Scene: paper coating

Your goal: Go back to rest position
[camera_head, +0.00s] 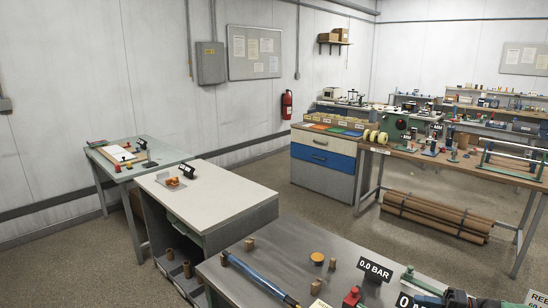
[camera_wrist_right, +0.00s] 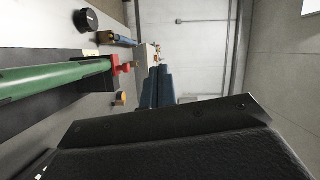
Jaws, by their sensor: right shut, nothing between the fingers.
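My right gripper (camera_wrist_right: 158,72) shows in the right wrist view as dark blue fingers held together, with nothing between them. The black wrist housing fills the lower part of that view. The fingers appear apart from the bench items. In the head view I cannot clearly make out the right fingers. My left gripper is not in view.
A green bar (camera_wrist_right: 55,80) lies close in the wrist view. Floor (camera_head: 340,226) lies clear beyond the bench.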

